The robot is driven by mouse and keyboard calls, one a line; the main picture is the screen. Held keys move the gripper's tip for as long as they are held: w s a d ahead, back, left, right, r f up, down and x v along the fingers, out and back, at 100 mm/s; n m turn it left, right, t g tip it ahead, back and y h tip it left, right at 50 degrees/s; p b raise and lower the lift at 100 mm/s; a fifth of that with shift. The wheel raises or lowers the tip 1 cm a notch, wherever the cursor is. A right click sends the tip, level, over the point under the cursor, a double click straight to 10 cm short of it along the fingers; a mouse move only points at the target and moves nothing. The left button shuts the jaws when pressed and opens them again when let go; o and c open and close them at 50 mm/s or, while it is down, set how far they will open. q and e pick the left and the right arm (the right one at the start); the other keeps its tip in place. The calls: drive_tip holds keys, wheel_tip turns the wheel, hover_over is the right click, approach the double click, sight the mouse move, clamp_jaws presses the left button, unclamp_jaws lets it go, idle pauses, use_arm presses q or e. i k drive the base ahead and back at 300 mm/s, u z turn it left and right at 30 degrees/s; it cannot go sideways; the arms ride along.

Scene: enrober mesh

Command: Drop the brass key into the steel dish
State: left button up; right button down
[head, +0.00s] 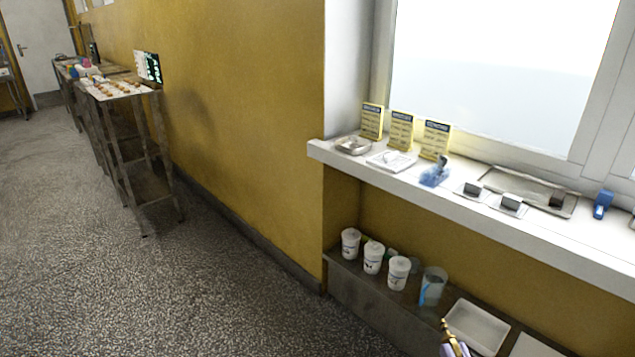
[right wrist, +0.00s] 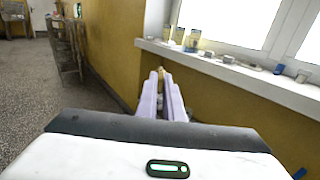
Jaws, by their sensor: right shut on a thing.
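The steel dish (head: 353,146) sits at the left end of the white windowsill (head: 470,196), in front of a yellow card. My right gripper (head: 453,346) shows at the bottom edge of the head view, below the sill and well apart from the dish. Its lilac fingers are shut on the brass key (head: 446,328), of which a small golden part sticks out past the tips. In the right wrist view the fingers (right wrist: 167,90) point ahead, with a golden bit (right wrist: 160,73) between their tips. My left gripper is not in view.
Yellow cards (head: 400,131), a white tray (head: 391,160), a blue object (head: 434,173) and a flat metal tray (head: 545,187) stand along the sill. White tubs (head: 373,257), a clear beaker (head: 432,287) and a pale bin (head: 477,325) stand on the low shelf beneath.

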sight(356, 148)
drive_tip(key=u, duration=0.85)
drive_tip(key=i, duration=2.55)
drive_tip(key=z, duration=0.85)
